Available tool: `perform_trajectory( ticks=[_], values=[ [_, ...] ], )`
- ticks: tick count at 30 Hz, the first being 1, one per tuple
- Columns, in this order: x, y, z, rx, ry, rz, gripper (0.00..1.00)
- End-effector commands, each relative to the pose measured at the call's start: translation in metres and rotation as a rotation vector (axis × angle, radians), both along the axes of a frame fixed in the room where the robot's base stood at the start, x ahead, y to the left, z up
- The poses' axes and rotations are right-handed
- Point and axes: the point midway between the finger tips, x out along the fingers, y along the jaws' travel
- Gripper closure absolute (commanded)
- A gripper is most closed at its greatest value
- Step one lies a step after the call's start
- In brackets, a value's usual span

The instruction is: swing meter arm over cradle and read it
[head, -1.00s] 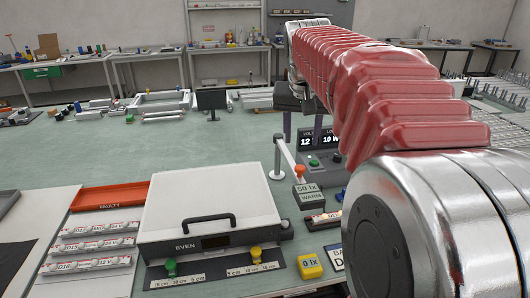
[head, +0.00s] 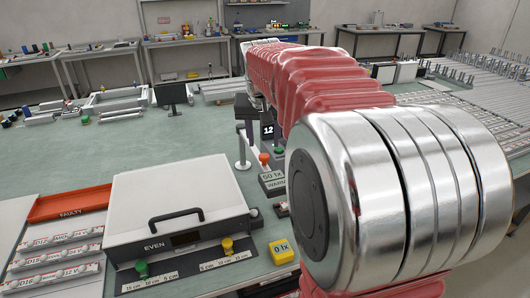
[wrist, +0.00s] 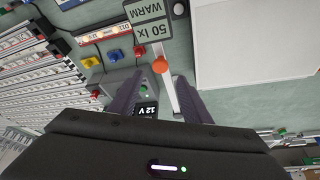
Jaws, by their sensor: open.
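The meter arm is a slim white bar with an orange knob (head: 264,158) on its end, beside the lightbox. In the wrist view the white bar (wrist: 165,98) and its orange knob (wrist: 160,66) show between the fingers. My gripper (wrist: 160,82) is open, its two dark fingers on either side of the bar, apart from it as far as I can see. In the head view the gripper (head: 249,140) hangs close above and behind the knob. The lightbox (head: 140,200) has a closed white lid, a black handle and the label EVEN. I cannot make out a cradle.
A 50 lx WARM block (wrist: 150,27) lies close to the knob. A control box with a 12 V display (wrist: 146,110) stands by the fingers. A yellow 0 lx block (head: 281,251) and an orange FAULTY tray (head: 70,203) are near the lightbox.

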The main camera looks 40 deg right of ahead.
Motion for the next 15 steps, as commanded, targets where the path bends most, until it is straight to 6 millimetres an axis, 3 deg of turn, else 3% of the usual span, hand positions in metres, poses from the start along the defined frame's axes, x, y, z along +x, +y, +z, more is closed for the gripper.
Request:
perform_trajectory(
  ticks=[9,15],
  values=[
    [0.014,-0.011,-0.047,0.002,0.004,0.000,0.56],
    [0.021,-0.015,-0.063,0.000,0.000,0.001,0.56]
  ],
)
